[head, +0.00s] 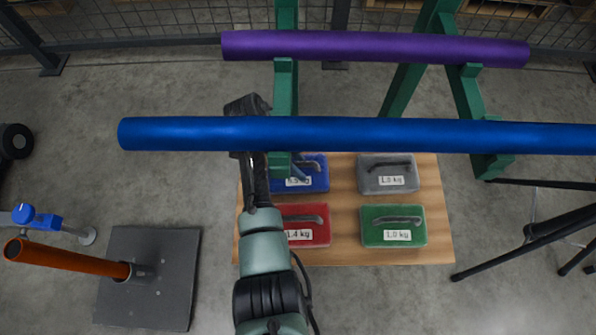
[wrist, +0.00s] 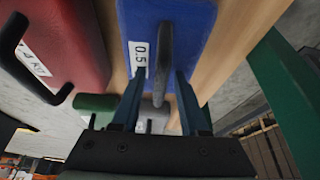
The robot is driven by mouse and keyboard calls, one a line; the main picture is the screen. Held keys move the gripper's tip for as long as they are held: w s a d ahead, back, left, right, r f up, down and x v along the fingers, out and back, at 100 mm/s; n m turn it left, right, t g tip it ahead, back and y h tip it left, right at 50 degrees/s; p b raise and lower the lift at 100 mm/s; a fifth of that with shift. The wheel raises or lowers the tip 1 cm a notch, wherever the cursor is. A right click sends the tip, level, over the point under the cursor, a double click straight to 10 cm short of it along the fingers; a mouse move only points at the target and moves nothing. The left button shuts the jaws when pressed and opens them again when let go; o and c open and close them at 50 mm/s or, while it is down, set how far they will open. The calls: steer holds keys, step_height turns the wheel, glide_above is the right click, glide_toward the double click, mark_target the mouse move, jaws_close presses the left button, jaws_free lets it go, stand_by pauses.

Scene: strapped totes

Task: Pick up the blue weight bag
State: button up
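The blue weight bag (head: 318,178) lies at the back left of a wooden board, partly hidden by my arm and a blue bar in the head view. In the wrist view the blue bag (wrist: 190,25) shows a white label reading 0.5 and a dark carry handle (wrist: 163,50). My gripper (wrist: 158,75) is open at the bag. Its two fingers lie on either side of the handle, with visible gaps and no clear contact. The bag still appears to rest on the board.
On the wooden board (head: 345,200) are a red bag (head: 308,234), a grey bag (head: 388,181) and a green bag (head: 393,235). A long blue bar (head: 430,134) crosses above my arm; a purple bar (head: 370,47) sits on green stands behind. An orange post (head: 70,260) stands left.

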jaws_close()
steer(key=shift+r, duration=0.1)
stand_by(1.1)
